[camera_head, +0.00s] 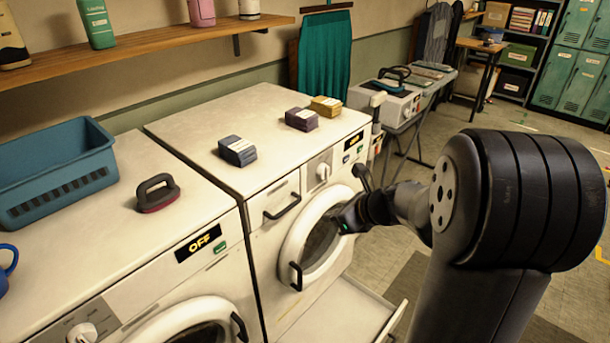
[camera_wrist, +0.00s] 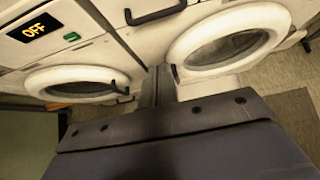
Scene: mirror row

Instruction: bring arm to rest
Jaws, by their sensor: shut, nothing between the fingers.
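My arm (camera_head: 430,205) reaches from the right side of the head view toward the front of the right washing machine (camera_head: 270,140). My gripper (camera_head: 345,220) is in front of that machine's round door (camera_head: 312,235), shut and empty. I cannot tell whether it touches the door. In the wrist view my gripper (camera_wrist: 156,88) points down the gap between the two machine fronts, and the dark body of my own wrist hides the lower part.
The left machine (camera_head: 110,215) shows an OFF panel (camera_head: 198,243). A low flap or drawer (camera_head: 340,315) sticks out under the right machine. A teal basket (camera_head: 60,175), a handled brush (camera_head: 157,193) and small blocks (camera_head: 237,150) lie on top. Floor (camera_head: 515,120) is clear at back right.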

